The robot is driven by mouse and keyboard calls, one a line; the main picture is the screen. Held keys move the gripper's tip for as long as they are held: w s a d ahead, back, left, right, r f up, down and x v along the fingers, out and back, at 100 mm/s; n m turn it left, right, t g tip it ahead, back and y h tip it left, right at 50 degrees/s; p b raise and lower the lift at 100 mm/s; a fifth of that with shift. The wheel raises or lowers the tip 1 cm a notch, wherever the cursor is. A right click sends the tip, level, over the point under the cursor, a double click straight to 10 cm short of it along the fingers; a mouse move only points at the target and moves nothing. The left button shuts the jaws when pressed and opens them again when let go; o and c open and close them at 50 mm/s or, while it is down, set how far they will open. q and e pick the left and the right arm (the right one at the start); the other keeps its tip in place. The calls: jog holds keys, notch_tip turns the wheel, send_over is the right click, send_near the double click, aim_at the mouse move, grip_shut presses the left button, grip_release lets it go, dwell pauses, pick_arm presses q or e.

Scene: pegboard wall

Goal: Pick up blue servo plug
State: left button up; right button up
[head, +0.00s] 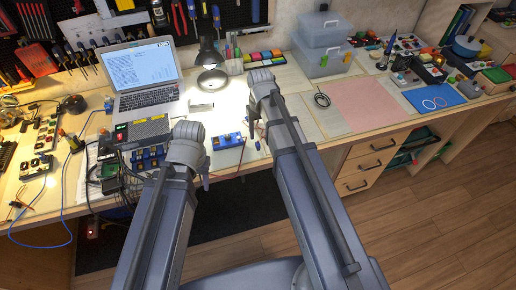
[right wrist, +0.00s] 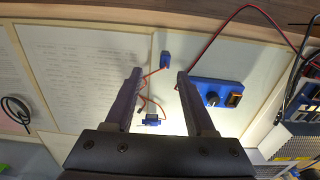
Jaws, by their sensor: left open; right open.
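In the right wrist view a small blue block (right wrist: 165,60) lies on pale paper, with thin red-orange wires (right wrist: 145,88) running from it. A second small blue piece (right wrist: 153,122) lies nearer the wrist, by the wires. I cannot tell for sure which of the two is the servo plug. My right gripper (right wrist: 159,73) is open and empty, its two fingers either side of the wires, with the blue block between and just beyond the tips. In the head view my right gripper (head: 255,128) is over the bench. My left gripper (head: 205,180) is open at the bench's front edge.
A blue module (right wrist: 222,95) with a knob and switch lies right of my right gripper; a red cable leaves it. In the head view a lamp (head: 208,50) and laptop (head: 147,78) stand behind. A pink mat (head: 370,103) lies clear to the right.

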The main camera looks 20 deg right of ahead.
aim_at(258, 144)
jog(key=shift+s+a+f+b, duration=0.1)
jog(key=shift+a+f+b, duration=0.1)
jog(key=shift+f+b, duration=1.15)
jog(key=shift+s+a+f+b, duration=0.1)
jog(key=shift+a+f+b, duration=0.1)
jog(key=shift+f+b, duration=1.05)
grip_shut()
